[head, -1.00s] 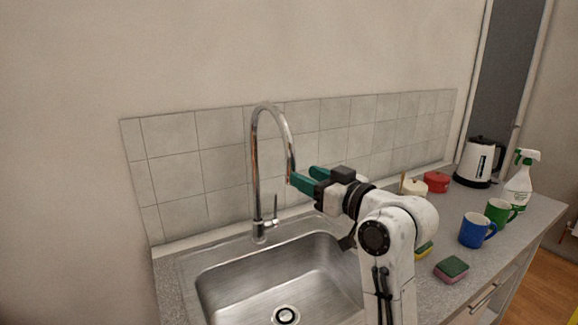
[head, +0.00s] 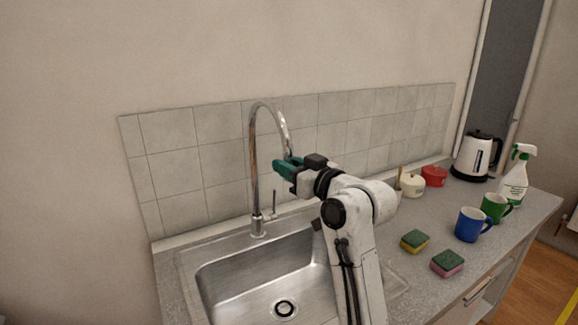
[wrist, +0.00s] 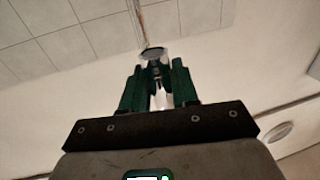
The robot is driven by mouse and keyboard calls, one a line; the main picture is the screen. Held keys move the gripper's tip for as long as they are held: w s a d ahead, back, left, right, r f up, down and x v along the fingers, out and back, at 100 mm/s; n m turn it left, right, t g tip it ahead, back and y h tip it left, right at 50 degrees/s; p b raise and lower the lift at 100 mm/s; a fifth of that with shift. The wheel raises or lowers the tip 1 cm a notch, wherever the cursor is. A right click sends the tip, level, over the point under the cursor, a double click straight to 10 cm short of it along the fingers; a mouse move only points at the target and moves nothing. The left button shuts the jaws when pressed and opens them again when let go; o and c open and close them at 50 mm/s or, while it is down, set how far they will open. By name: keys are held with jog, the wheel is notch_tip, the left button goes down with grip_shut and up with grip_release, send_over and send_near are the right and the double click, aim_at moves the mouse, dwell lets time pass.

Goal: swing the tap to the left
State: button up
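The chrome tap (head: 255,165) stands at the back of the sink, its tall spout arching over to the right. My gripper (head: 284,166) is at the spout's lower end in the head view, and its green fingers hide part of that end. In the wrist view my gripper (wrist: 154,72) has its two fingers apart, with the round spout end (wrist: 153,53) at the gap between the fingertips. I cannot tell whether a finger touches the spout. The tap's small lever (head: 273,204) is upright at the right of its base.
The steel sink (head: 215,285) lies below. Right of my arm are two sponges (head: 414,241), a blue mug (head: 470,225), a green mug (head: 494,207), a cream pot (head: 411,184), a red pot (head: 434,177), a kettle (head: 474,158) and a spray bottle (head: 515,178). A tiled splashback (head: 350,130) stands behind.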

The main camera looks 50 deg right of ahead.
grip_shut()
jog(key=shift+a, duration=0.15)
jog(key=w+a+m+g+h+b, duration=0.1)
jog(key=w+a+m+h+b, duration=0.1)
jog(key=w+a, duration=0.8)
jog(key=shift+w+a+m+h, duration=0.2)
jog(key=shift+a+m+h, duration=0.3)
jog(key=shift+a+h, duration=0.8)
